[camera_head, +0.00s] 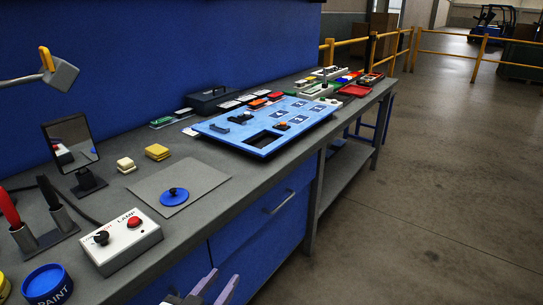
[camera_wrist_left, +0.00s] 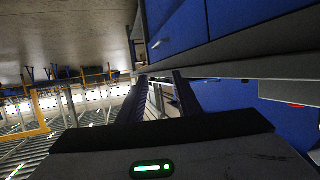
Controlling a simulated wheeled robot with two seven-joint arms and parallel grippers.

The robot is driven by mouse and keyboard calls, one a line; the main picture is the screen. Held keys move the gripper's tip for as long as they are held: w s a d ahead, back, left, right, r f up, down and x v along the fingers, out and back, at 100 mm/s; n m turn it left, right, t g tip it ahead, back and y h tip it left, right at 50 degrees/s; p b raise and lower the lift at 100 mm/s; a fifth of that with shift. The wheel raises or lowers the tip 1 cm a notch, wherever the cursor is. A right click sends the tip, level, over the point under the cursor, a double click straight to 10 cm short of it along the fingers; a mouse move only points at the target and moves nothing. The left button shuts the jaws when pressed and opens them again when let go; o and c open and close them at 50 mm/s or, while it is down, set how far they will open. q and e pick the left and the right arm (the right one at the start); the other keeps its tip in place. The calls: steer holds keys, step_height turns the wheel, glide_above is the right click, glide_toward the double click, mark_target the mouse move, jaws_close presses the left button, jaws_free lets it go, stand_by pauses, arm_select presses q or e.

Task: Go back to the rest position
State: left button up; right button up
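My left gripper (camera_head: 222,279) shows at the bottom edge of the head view, in front of the bench's blue cabinet and below the bench top. Its two fingers are apart with nothing between them. In the left wrist view the left gripper (camera_wrist_left: 160,78) also has its fingers spread and empty, pointing past the bench's side toward the open floor. My right gripper is in neither view.
The grey workbench (camera_head: 215,160) carries a lamp control box (camera_head: 121,240), a blue knobbed disc (camera_head: 173,196) on a grey plate, a mirror (camera_head: 70,143) and a blue panel (camera_head: 225,129). Open floor (camera_head: 430,200) lies to the right, with yellow railings (camera_head: 480,53) behind.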

arm_select(q)
steer(key=s+a+f+g, duration=0.2)
steer(key=s+f, duration=0.7)
steer(key=s, duration=0.2)
steer(key=s+a+f+n+g+y, duration=0.1)
steer(key=s+a+f+g, duration=0.2)
steer(key=s+f, duration=0.6)
steer(key=shift+s+f+y, duration=0.15)
steer(key=shift+s+y, duration=0.15)
steer(key=shift+s, duration=0.8)
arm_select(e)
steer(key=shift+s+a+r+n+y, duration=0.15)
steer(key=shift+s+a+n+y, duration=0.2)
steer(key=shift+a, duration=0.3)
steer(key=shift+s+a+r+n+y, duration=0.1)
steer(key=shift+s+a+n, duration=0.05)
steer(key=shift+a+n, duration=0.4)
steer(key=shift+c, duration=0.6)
